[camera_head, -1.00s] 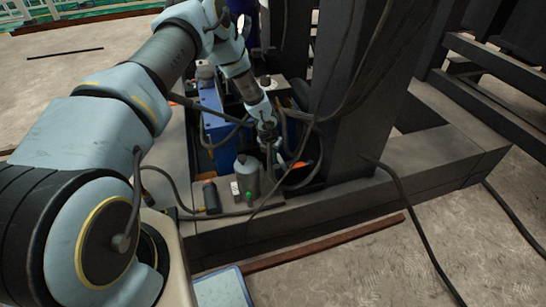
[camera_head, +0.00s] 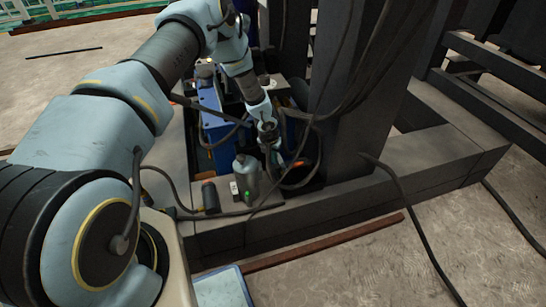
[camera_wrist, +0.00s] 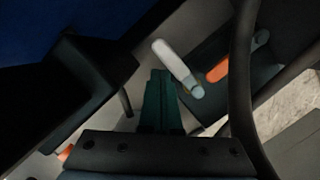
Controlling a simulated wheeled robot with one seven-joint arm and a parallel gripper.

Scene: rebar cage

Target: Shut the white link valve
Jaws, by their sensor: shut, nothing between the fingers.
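The white link valve lever (camera_wrist: 172,60) shows in the wrist view, lying slantwise with a pale blue-grey rounded piece (camera_wrist: 197,91) at its lower right end. My gripper (camera_wrist: 160,76) is shut and empty, its dark teal fingers together just left of the lever. I cannot tell whether they touch it. In the head view my gripper (camera_head: 272,148) reaches down among hoses beside the dark column. The white lever is too small or hidden to make out there.
An orange lever (camera_wrist: 218,70) lies right of the white one. A thick black hose (camera_wrist: 241,70) runs close on the right. In the head view a grey bottle (camera_head: 246,172) and a blue unit (camera_head: 211,110) stand near my gripper. The dark column (camera_head: 355,100) rises to the right.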

